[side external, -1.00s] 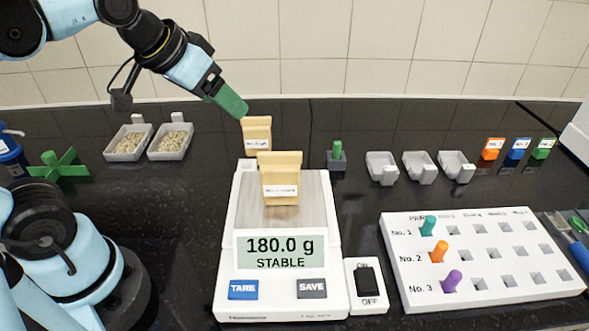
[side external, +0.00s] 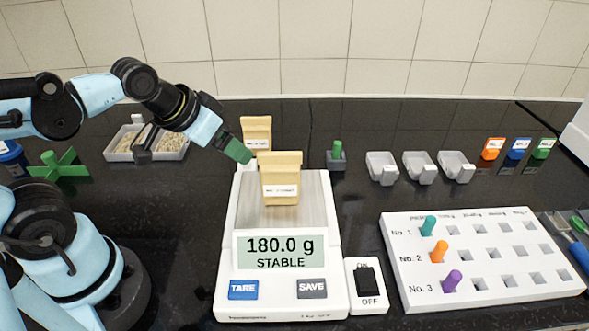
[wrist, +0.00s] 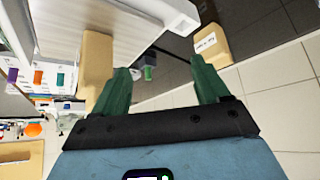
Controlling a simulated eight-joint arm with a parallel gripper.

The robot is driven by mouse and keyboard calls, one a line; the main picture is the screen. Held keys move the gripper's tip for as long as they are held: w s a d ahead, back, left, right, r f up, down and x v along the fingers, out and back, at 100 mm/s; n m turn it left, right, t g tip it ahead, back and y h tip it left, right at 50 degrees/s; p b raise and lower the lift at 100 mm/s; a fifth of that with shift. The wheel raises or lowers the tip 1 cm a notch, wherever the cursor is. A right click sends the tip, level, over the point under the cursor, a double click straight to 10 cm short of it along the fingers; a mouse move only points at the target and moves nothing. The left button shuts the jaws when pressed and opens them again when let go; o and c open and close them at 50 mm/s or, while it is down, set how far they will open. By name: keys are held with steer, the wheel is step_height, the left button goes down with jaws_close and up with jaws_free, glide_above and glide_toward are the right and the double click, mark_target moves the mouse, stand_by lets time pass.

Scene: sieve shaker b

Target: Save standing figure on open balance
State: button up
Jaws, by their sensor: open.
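The balance (side external: 225,290) stands in the middle of the bench. Its display (side external: 275,250) reads 180.0 g STABLE. The blue TARE button (side external: 243,290) and the grey SAVE button (side external: 312,289) are on its front. A tan labelled bag (side external: 281,180) stands upright on the pan (side external: 315,200). My gripper (side external: 238,152) is open with green fingers, at the back left of the balance, left of and above the pan bag. In the wrist view my gripper (wrist: 162,85) has its fingers apart with nothing between them; a tan bag (wrist: 97,62) shows beside the left finger.
Another tan bag (side external: 257,130) stands behind the balance. An ON/OFF switch (side external: 367,282) sits at its right. A white peg board (side external: 480,260) with coloured pegs is further right. Grey scoops (side external: 381,168) and trays of pellets (side external: 172,143) stand behind.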

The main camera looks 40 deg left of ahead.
steer(key=shift+c, duration=0.3)
jaws_close()
stand_by(1.5)
